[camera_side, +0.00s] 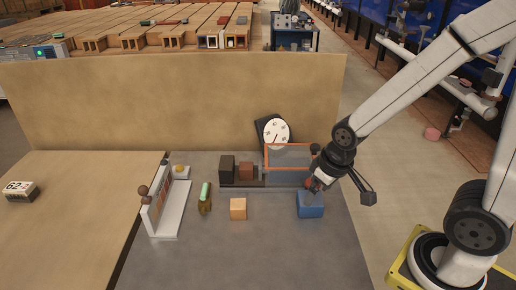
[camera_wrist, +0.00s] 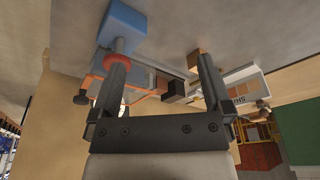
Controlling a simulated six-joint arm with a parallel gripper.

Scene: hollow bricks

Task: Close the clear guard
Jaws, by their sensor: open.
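The clear guard (camera_side: 288,158) is a see-through panel with an orange frame. It stands at the back right of the grey table, in front of the round white dial. My gripper (camera_side: 318,184) is at its right end, just above and behind the blue block (camera_side: 311,205). In the wrist view my gripper (camera_wrist: 163,68) is open, its two fingers wide apart. A red round knob (camera_wrist: 119,61) shows at the tip of the left finger; I cannot tell whether they touch. Part of the orange frame (camera_wrist: 97,68) shows behind that finger. The guard's far parts are hidden there.
A dark block (camera_side: 227,168) and a brown block (camera_side: 246,170) stand left of the guard. An orange block (camera_side: 238,208), a green-topped item (camera_side: 205,196) and a white upright stand (camera_side: 168,212) are farther left. The front of the grey table is clear.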

